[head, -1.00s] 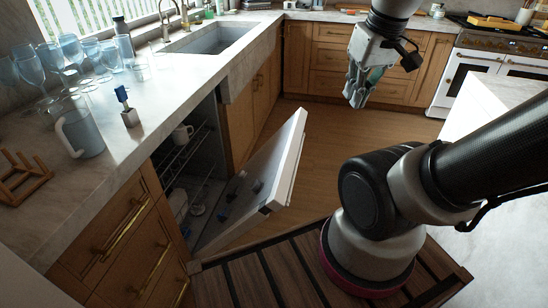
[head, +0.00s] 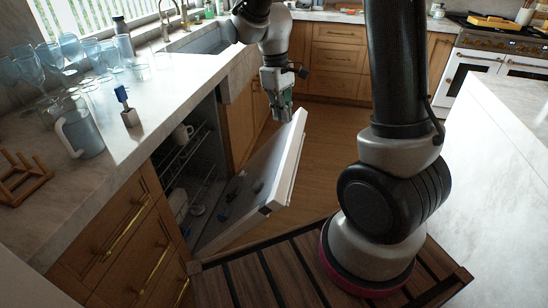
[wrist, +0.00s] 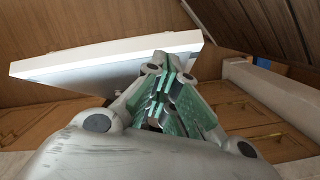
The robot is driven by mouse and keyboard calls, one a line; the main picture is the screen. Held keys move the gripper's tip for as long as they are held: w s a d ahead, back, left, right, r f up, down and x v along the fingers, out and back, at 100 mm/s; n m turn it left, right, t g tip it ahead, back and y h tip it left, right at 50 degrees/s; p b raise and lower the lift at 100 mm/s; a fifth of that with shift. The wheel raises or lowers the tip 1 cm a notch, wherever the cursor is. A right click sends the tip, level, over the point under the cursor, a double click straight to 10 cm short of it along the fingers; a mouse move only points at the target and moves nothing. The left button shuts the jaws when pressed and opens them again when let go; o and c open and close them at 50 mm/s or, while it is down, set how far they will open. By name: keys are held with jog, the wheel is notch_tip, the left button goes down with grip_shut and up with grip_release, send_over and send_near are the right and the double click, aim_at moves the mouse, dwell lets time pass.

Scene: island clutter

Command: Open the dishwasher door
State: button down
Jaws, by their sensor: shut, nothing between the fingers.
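The dishwasher door (head: 262,187) is white and hangs partly open, tilted outward from the cabinet front in the head view. The dishwasher's inside (head: 186,175) shows racks with a white cup (head: 182,133). My gripper (head: 279,117) is shut and empty, pointing down just above and behind the door's top corner. In the wrist view the door (wrist: 110,62) shows as a white panel beyond my gripper (wrist: 161,98), to the left of the fingertips. I cannot tell whether the fingers touch the door.
The counter (head: 150,90) holds glasses, a pitcher (head: 78,132) and a wooden rack (head: 20,178). Drawers with brass handles (head: 112,235) are left of the dishwasher. A wooden floor strip (head: 325,150) is open behind the door. A white island (head: 495,170) stands at right.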

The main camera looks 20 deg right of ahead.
jog(key=w+a+f+n, duration=0.3)
jog(key=w+f+n, duration=0.2)
jog(key=w+f, duration=0.45)
send_over(277, 168)
jog(key=w+a, duration=0.1)
jog(key=a, duration=0.1)
jog(key=f, duration=1.1)
jog(key=shift+w+d+f, duration=0.1)
jog(key=shift+d+f, duration=0.1)
jog(key=shift+d, duration=0.05)
jog(key=shift+s+d+f, duration=0.25)
jog(key=shift+d, duration=0.05)
jog(key=shift+d+f, duration=0.1)
jog(key=s+d+f+t+y, duration=0.1)
jog(key=s+d+f, duration=0.4)
jog(key=d+f, duration=0.3)
jog(key=s+d+f+t+y, duration=0.1)
jog(key=s+d+f, duration=0.5)
jog(key=f, duration=0.8)
jog(key=s+d+f+t+y, duration=0.1)
jog(key=s+d+f+y, duration=0.1)
jog(key=s+d+f, duration=0.4)
jog(key=d+f, duration=0.3)
jog(key=f, duration=0.2)
jog(key=shift+d+f+t, duration=0.25)
jog(key=shift+d+t, duration=0.05)
jog(key=shift+s, duration=0.1)
